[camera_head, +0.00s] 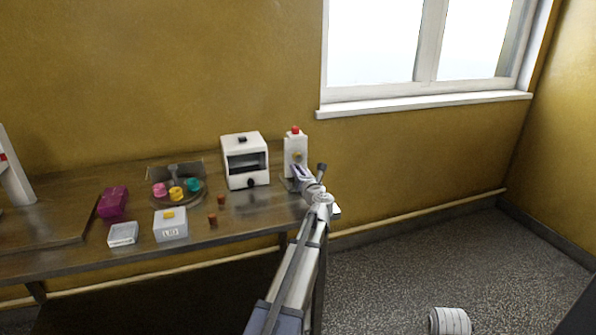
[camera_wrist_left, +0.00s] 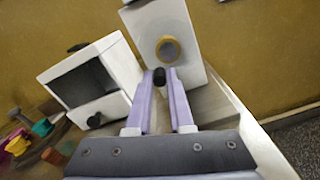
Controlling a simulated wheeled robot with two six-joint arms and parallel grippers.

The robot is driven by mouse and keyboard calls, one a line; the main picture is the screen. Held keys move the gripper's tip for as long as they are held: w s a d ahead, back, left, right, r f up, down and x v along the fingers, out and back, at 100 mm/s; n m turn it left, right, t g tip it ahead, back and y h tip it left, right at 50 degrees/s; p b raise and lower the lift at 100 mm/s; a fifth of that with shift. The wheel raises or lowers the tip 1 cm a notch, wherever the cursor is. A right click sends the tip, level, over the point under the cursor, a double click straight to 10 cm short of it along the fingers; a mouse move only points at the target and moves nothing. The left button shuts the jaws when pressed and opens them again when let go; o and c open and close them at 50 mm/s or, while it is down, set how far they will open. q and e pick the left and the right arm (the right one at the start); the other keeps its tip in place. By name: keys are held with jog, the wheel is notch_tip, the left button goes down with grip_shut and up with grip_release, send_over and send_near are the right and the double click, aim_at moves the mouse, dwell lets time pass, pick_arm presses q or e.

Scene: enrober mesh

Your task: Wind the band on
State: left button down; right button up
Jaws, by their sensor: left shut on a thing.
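A tall white unit (camera_head: 295,148) with a red top stands at the right end of the bench. In the left wrist view its face (camera_wrist_left: 183,20) carries a round grey disc with a gold ring (camera_wrist_left: 168,49). My left gripper (camera_head: 299,172) is in front of this unit. In the left wrist view its pale purple fingers (camera_wrist_left: 160,84) are shut on a small black knob (camera_wrist_left: 160,76), just below the disc. How the knob joins the unit is hidden. No band can be made out. My right gripper is not in view.
A white box machine (camera_head: 245,142) with a dark opening stands left of the unit. Coloured pots on a round tray (camera_head: 160,203), small brown cups (camera_head: 213,219), a labelled box (camera_head: 171,230) and a magenta block (camera_head: 113,202) stand further left. The window sill (camera_head: 420,104) is above.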

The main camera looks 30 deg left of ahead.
aim_at(297, 154)
pick_arm(q)
jog(key=m, duration=0.3)
jog(key=r+m+p, duration=0.1)
jog(key=m, duration=0.1)
jog(key=shift+s+a+r+m, duration=0.1)
jog(key=shift+s+a+m, duration=0.1)
jog(key=shift+s+m, duration=0.1)
jog(key=m, duration=0.2)
jog(key=r+m+p, duration=0.1)
jog(key=m, duration=0.2)
jog(key=shift+r, duration=0.15)
jog(key=m, duration=0.2)
jog(key=m+p, duration=0.1)
jog(key=m, duration=0.1)
jog(key=r+m, duration=0.1)
jog(key=shift+w+d+r+m, duration=0.15)
jog(key=shift+w+m, duration=0.1)
jog(key=shift+m, duration=0.15)
jog(key=m, duration=0.3)
jog(key=m+p, duration=0.1)
jog(key=m, duration=0.1)
jog(key=shift+w+d+r, duration=0.3)
jog(key=shift+w+d, duration=0.05)
jog(key=shift+m, duration=0.3)
jog(key=c, duration=0.8)
grip_release()
